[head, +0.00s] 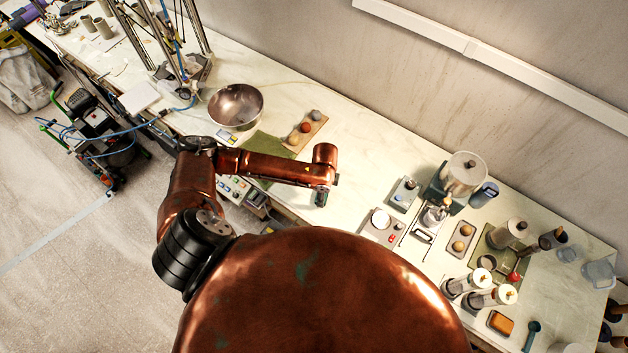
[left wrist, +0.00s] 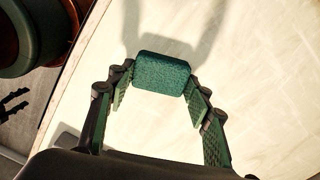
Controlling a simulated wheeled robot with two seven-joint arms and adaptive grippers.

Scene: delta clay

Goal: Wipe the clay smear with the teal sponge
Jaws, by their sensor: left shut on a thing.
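My left gripper (left wrist: 160,92) is shut on the teal sponge (left wrist: 163,73), which sits between the two green-padded fingers. In the head view, my left gripper (head: 321,196) hangs at the end of the copper arm over the pale worktop (head: 345,210), near its front edge. The sponge casts a shadow on the worktop in the left wrist view; whether it touches the surface I cannot tell. I cannot make out a clay smear in either view. My right gripper is not in view.
The worktop behind my gripper is clear.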

